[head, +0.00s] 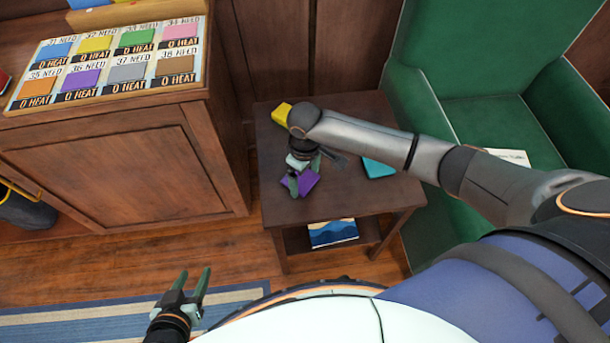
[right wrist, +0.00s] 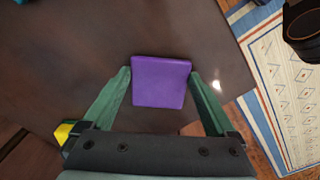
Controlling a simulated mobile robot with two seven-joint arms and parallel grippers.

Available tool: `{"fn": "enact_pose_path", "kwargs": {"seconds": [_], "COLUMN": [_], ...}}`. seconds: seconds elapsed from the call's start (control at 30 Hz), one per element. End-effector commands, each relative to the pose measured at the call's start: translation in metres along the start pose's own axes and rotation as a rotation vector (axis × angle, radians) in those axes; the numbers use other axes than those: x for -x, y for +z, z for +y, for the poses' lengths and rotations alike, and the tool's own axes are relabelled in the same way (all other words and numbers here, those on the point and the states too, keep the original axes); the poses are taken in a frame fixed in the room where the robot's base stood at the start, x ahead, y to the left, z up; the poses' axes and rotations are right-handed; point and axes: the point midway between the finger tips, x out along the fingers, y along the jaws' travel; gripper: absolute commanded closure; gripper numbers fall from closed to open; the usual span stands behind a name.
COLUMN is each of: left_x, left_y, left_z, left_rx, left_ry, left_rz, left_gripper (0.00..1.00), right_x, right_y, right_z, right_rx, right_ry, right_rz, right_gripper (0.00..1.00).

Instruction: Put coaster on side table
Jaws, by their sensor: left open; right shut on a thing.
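The side table (head: 385,195) is dark brown wood and stands in the middle of the head view, beside the green armchair. My right gripper (head: 303,175) is over the table's front left part, pointing down, shut on a purple coaster (head: 308,184). In the right wrist view the purple coaster (right wrist: 160,82) sits between the two fingers, with the dark tabletop (right wrist: 90,45) behind it. Whether it touches the tabletop I cannot tell. A yellow coaster (head: 281,113) and a teal coaster (head: 378,168) lie on the table. My left gripper (head: 195,275) is open and empty, low over the floor.
A wooden cabinet (head: 120,185) stands left of the table, with a board of coloured squares (head: 108,68) on top. The green armchair (head: 490,115) is at the right. A blue picture book (head: 333,233) lies on the table's lower shelf. A striped rug (head: 60,323) covers the floor in front.

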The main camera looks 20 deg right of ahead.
Motion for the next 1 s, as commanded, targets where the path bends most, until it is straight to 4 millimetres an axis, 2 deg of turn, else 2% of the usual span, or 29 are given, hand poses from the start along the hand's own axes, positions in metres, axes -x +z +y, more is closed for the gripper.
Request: {"fn": "enact_pose_path", "kwargs": {"seconds": [0.03, 0.07, 0.1, 0.37, 0.47, 0.57, 0.8, 1.0], "left_x": [0.000, 0.000, 0.000, 0.000, 0.002, 0.006, 0.013, 0.014], "left_y": [0.000, 0.000, 0.000, 0.000, -0.002, -0.006, -0.015, -0.016], "left_z": [0.000, 0.000, 0.000, 0.000, 0.000, 0.001, 0.004, 0.005], "left_rx": [0.000, 0.000, 0.000, 0.000, 0.000, 0.001, 0.002, 0.001], "left_ry": [0.000, 0.000, 0.000, 0.000, 0.000, 0.000, 0.004, 0.006], "left_rz": [0.000, 0.000, 0.000, 0.000, 0.000, 0.000, -0.003, -0.011], "left_gripper": [0.50, 0.50, 0.50, 0.50, 0.50, 0.50, 0.50, 0.50], "right_x": [-0.002, -0.002, -0.002, 0.000, 0.008, 0.025, 0.078, 0.110], "right_y": [0.000, 0.000, 0.000, 0.000, -0.001, -0.001, -0.001, -0.001], "right_z": [0.000, 0.000, 0.000, 0.000, 0.000, 0.000, 0.000, 0.000], "right_rx": [0.000, 0.000, 0.000, 0.000, 0.000, 0.001, 0.000, 0.000], "right_ry": [-0.001, -0.001, -0.001, 0.000, 0.000, 0.000, 0.000, -0.001], "right_rz": [-0.001, -0.001, -0.001, 0.000, 0.002, 0.003, 0.003, 0.001], "right_gripper": [0.68, 0.05, 0.00, 0.00, 0.00, 0.00, 0.00, 0.00]}}
